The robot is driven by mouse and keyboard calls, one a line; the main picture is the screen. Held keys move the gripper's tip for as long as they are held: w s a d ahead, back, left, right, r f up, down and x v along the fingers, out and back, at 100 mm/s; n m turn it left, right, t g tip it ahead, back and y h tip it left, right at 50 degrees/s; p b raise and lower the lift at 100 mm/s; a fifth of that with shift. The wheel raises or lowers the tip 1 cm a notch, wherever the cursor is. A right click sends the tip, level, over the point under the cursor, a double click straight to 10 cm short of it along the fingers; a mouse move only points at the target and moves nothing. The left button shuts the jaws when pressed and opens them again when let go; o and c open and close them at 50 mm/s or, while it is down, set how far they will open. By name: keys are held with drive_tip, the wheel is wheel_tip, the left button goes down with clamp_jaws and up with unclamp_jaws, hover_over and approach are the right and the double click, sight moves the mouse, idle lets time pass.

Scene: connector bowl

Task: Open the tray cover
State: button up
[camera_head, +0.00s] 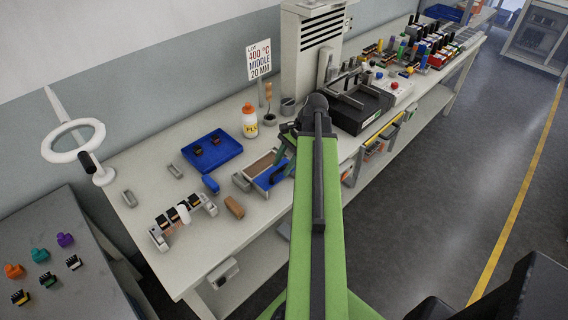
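My green arm reaches from the bottom of the picture over the bench. Whether the gripper touches this box cannot be told. A shallow blue tray (232,146) with two dark connectors lies further left, open on top. No part is clearly recognisable as a tray cover.
A white bottle (250,124) with an orange cap and a lettered sign (259,60) stand behind. A black machine (360,108) is to the right. A connector rack (182,217) and a brown block (234,207) lie front left.

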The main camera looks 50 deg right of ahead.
drive_tip(key=p+v, duration=1.5)
drive_tip(key=v, duration=0.2)
drive_tip(key=shift+r+p, duration=0.15)
drive_tip(key=shift+p, duration=0.25)
drive_tip(key=shift+d, duration=0.1)
